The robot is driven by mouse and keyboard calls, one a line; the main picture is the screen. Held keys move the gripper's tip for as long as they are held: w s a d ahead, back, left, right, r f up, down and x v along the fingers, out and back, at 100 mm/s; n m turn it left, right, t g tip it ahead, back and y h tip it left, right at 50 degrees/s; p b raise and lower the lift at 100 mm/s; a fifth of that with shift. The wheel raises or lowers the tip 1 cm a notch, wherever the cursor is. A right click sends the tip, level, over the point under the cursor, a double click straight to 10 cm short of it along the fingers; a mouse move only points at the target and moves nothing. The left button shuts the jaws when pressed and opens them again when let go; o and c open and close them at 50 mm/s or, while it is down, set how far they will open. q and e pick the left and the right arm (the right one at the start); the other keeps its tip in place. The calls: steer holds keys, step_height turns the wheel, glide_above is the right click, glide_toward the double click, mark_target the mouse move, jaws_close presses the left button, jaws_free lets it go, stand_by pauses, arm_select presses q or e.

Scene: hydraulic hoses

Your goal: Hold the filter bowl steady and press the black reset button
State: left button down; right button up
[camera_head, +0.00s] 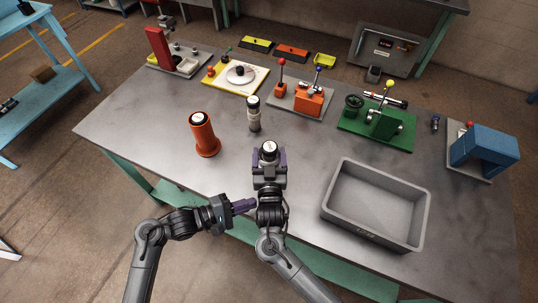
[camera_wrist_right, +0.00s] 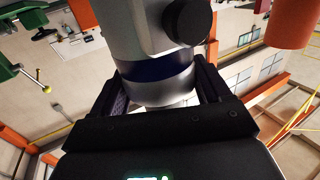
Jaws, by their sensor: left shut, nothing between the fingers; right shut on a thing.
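The filter bowl, a silver cylinder with a dark blue band (camera_wrist_right: 160,82), is between the fingers of my right gripper (camera_wrist_right: 165,95). A round black button (camera_wrist_right: 187,20) sticks out from its side in the right wrist view. In the head view only the bowl's pale top with a dark rim (camera_head: 268,148) shows above my right gripper (camera_head: 268,166); the gripper hides the rest, so I cannot tell whether it touches the table. My left gripper (camera_head: 249,205) is shut and empty, lower in the picture, pointing right close to my right wrist.
An empty grey bin (camera_head: 376,205) is at the right. Several fixtures line the back. The table's left part is clear.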

steer(key=shift+d+f, duration=0.1)
steer(key=o, duration=1.2)
